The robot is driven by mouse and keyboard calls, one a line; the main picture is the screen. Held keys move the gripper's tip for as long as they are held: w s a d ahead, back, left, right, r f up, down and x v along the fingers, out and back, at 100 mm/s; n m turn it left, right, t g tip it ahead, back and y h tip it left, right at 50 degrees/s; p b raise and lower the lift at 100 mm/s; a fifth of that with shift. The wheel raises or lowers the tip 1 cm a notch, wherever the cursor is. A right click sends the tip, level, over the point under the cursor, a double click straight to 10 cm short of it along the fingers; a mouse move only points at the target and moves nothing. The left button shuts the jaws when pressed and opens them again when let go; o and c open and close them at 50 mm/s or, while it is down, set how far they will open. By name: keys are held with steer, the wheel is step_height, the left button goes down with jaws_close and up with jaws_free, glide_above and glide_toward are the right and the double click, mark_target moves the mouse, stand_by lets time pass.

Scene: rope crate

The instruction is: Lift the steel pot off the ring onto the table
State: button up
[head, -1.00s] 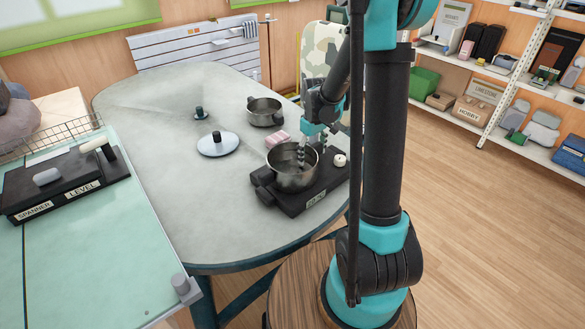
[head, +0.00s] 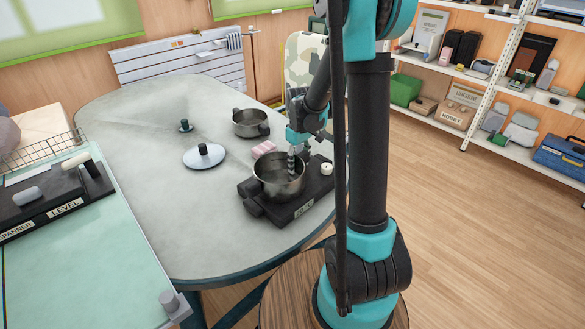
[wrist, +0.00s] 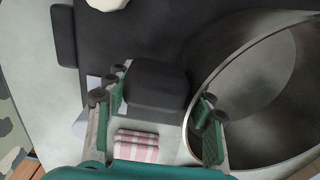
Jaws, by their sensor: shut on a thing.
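The steel pot (head: 279,188) stands upright on the black hot plate (head: 306,206) on the grey table (head: 190,225). One dark side handle points toward the lower left in the head view. My gripper (head: 298,155) is at the pot's far right side. In the wrist view my gripper (wrist: 155,115) has its green-padded fingers on both sides of a black block-like handle (wrist: 157,85) and is shut on it. The pot's wall (wrist: 215,65) curves close beside the right finger. The ring under the pot is hidden.
A second pot (head: 250,123), a lid (head: 204,156) and a small dark knobbed piece (head: 186,125) stand farther back. A pink striped cloth (head: 263,149) lies just behind the hot plate. The table's left front is clear.

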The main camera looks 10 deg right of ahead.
steer(key=shift+r, duration=0.65)
jaws_close()
step_height(320, 180, up, 19)
steer(key=shift+f, duration=0.2)
steer(key=shift+s, duration=0.1)
